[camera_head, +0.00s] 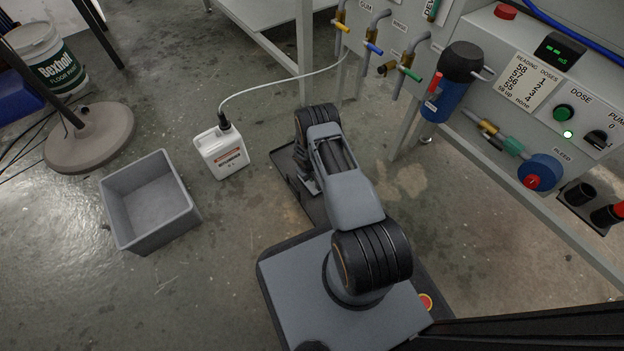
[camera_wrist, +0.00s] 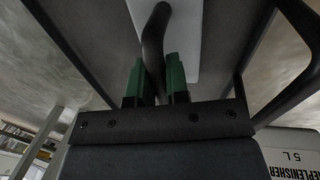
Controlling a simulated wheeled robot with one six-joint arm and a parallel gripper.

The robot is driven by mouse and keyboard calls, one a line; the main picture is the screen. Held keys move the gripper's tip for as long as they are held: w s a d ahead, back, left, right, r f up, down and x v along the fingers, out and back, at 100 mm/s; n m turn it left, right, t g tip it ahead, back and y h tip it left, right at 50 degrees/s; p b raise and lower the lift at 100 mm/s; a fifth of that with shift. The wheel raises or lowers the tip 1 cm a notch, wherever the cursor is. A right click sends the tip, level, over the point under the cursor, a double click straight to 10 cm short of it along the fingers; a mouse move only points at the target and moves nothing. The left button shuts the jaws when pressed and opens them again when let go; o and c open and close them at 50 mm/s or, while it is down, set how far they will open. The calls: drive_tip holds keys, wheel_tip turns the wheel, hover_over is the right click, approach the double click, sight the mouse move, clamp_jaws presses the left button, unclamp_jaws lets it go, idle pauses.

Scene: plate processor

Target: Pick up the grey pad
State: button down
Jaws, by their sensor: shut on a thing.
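My gripper (camera_wrist: 155,82) shows in the wrist view with its two green fingertips closed around a dark curved handle. The handle meets a flat pale grey piece behind it, which looks like the grey pad (camera_wrist: 184,45). Only part of this piece is in the picture, so its full outline is hidden.
A white jug (camera_head: 222,151) with a hose stands left of my arm; its lettering shows in the wrist view (camera_wrist: 292,155). An open grey bin (camera_head: 150,203) stands further left. The processor (camera_head: 500,95), its valves and frame legs are at right. Floor is clear in front of the bin.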

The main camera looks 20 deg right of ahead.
drive_tip(key=shift+r, duration=0.1)
wheel_tip(320, 180, up, 4)
drive_tip(key=shift+f+p, duration=0.15)
drive_tip(key=shift+p, duration=0.9)
drive_tip(key=s+a+r+b, duration=0.2)
drive_tip(key=s+a+r, duration=0.1)
drive_tip(key=s+r, duration=0.6)
drive_tip(key=shift+s, duration=2.3)
drive_tip(key=shift+a, duration=0.1)
drive_tip(key=c, duration=1.7)
unclamp_jaws()
drive_tip(key=shift+c, duration=0.2)
clamp_jaws()
